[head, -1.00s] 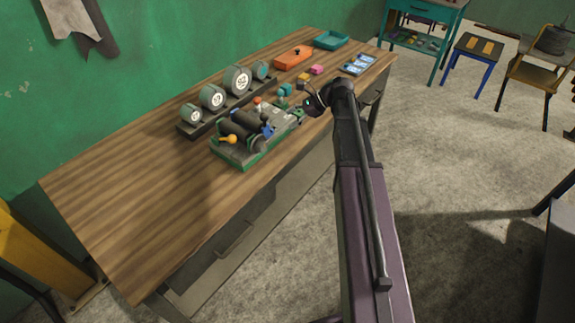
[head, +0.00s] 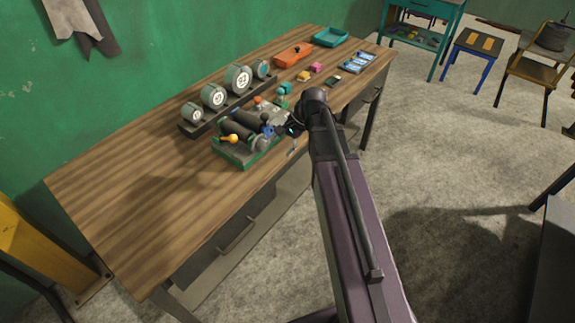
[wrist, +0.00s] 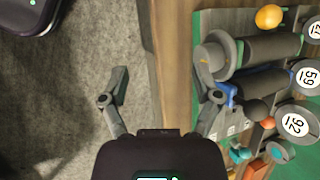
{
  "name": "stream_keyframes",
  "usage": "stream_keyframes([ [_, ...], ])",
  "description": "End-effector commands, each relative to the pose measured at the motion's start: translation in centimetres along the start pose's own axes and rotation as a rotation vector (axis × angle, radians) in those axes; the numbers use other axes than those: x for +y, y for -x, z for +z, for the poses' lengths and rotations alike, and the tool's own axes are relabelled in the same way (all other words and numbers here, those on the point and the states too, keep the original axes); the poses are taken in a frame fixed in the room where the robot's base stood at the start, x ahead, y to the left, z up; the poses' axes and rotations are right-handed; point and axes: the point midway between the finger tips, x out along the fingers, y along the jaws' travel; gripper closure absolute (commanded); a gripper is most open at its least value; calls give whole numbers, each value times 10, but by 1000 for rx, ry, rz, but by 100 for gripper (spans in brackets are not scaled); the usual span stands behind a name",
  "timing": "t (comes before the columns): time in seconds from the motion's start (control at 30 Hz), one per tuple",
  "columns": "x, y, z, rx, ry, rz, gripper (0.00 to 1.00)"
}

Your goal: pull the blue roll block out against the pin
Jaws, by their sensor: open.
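A small blue block (head: 266,129) sits at the right end of the dark rollers on the green-edged board (head: 262,158). In the wrist view the blue block (wrist: 227,95) shows between the dark roller and a grey disc. My gripper (wrist: 158,85) is open and empty, over the table's front edge. Its right finger is next to the blue block; whether they touch I cannot tell. Its left finger is over the floor. In the head view my arm partly hides the gripper (head: 288,129). I cannot pick out the pin for certain.
An orange-yellow knob (wrist: 269,16) stands at the board's far end in the wrist view. A rack of round numbered dials (head: 238,78) stands behind the board. An orange tray (head: 293,54), a teal tray (head: 331,37) and small blocks lie farther back. The table's left half is clear.

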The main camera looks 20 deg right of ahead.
Motion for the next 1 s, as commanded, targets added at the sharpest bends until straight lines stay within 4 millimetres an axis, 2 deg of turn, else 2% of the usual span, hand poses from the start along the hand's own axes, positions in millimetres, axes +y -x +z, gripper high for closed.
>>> stream_keyframes([
  [0.2,14,-3,20,58,168,81,19],
  [1.0,64,4,69,192,777,420,19],
])
